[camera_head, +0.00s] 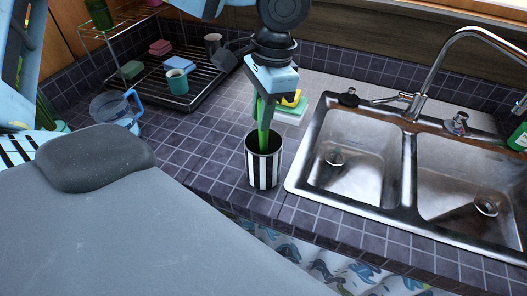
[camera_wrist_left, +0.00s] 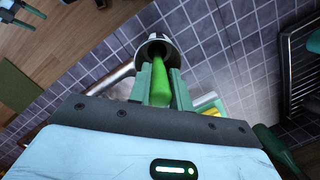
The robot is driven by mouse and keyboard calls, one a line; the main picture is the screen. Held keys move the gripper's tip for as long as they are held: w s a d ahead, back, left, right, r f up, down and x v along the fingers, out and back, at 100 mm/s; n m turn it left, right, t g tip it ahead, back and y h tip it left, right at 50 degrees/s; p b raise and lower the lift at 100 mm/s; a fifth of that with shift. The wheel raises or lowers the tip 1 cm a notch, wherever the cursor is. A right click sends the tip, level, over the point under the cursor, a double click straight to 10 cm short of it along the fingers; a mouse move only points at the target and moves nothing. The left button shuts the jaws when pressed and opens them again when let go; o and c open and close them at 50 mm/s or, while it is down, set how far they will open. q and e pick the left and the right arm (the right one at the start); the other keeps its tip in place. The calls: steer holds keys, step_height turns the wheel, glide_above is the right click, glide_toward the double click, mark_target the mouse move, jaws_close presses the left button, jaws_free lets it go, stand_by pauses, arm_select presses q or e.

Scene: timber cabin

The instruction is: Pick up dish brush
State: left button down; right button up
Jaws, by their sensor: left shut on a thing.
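The dish brush (camera_head: 264,137) has a green handle standing up out of a black-and-white striped cup (camera_head: 264,173) on the tiled counter. Its lower end is hidden inside the cup. My left gripper (camera_head: 263,110) is above the cup, pointing down, with its green fingers shut on the handle. In the left wrist view the bright green handle of the dish brush (camera_wrist_left: 161,82) lies between the fingers of my left gripper (camera_wrist_left: 162,85), with the cup rim (camera_wrist_left: 154,46) beyond.
A double metal sink (camera_head: 405,190) with a tall faucet (camera_head: 440,70) is right of the cup. A sponge (camera_head: 291,101) lies behind the gripper. A dish rack (camera_head: 190,65) holding cups stands back left, near a clear blue-handled jug (camera_head: 112,108).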

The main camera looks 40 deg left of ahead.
arm_select(q)
step_height(320, 180, up, 18)
stand_by(0.9)
steer(key=shift+d, duration=0.1)
